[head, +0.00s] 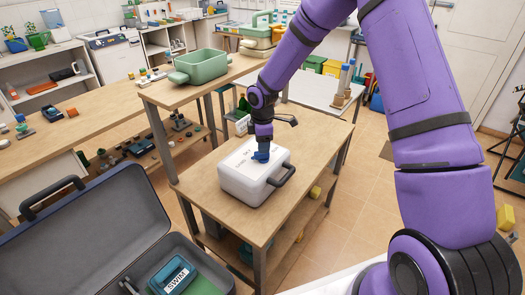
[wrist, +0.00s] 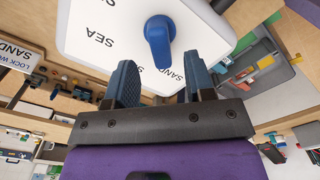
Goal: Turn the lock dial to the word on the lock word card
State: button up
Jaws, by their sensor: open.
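A white lock box (head: 240,180) with a dark handle sits on the wooden table. Its blue dial (head: 261,157) is on the top face, right by my gripper (head: 262,140). In the wrist view the dial (wrist: 160,40) has a long raised grip pointing down the picture, towards my open gripper (wrist: 159,70). The two fingers stand apart on either side of the grip's end; contact cannot be told. Printed words include SEA and SAND; SAND lies right of the grip's end, partly hidden by a finger. The lock word card (wrist: 18,52), cut off at left, shows SAND.
A green bin (head: 202,66) stands on the higher shelf behind the box. An open dark case (head: 85,235) at lower left holds a blue box labelled SWIM (head: 172,275). The table (head: 312,140) has bare room right of the box.

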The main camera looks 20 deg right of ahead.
notch_tip(320, 180, up, 7)
jog(key=shift+f, duration=0.15)
dwell(0.4)
jog(key=s+d+r+m+t+h, duration=0.1)
jog(key=s+d+r+m, duration=0.25)
jog(key=s+r, duration=0.6)
jog(key=s+d+r+m+t, duration=0.2)
jog(key=s+r+m, duration=0.4)
jog(key=r, duration=0.7)
jog(key=s+d+r+m+t, duration=0.1)
jog(key=s+r+m, duration=0.1)
jog(key=s, duration=0.9)
jog(key=s+d+r+m+t+y, duration=0.1)
jog(key=s+r+m, duration=0.2)
jog(key=s, duration=0.7)
jog(key=shift+s+m, duration=0.35)
jog(key=shift+m, duration=0.6)
